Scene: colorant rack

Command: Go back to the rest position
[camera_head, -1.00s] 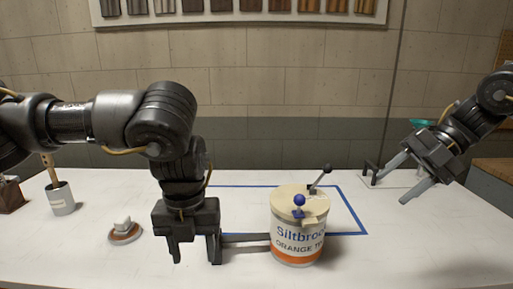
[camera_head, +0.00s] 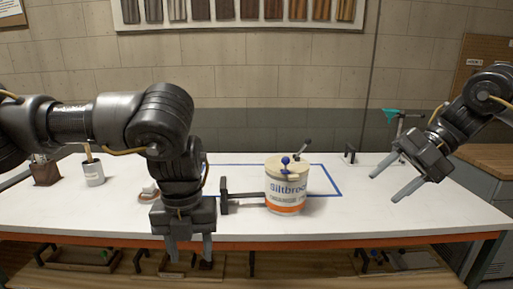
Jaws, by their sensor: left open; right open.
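My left gripper (camera_head: 190,248) hangs pointing down, open and empty, in front of the white table (camera_head: 330,228) near its front edge. My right gripper (camera_head: 402,177) is open and empty, raised over the right part of the table and pointing down to the left. A white and orange can labelled "Siltbrock" (camera_head: 286,194) stands upright between the two grippers, apart from both. A blue-knobbed lever (camera_head: 285,161) and a black-knobbed lever (camera_head: 306,147) are on its lid. A dark bar with an upright end plate (camera_head: 223,195) reaches to the can's left side.
Blue tape (camera_head: 338,186) outlines an area around the can. A grey cup with a wooden handle (camera_head: 93,172) and a brown box (camera_head: 45,172) stand at the left. A small white item on a round base (camera_head: 149,192) is partly hidden by my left arm. A lower shelf (camera_head: 320,277) holds trays.

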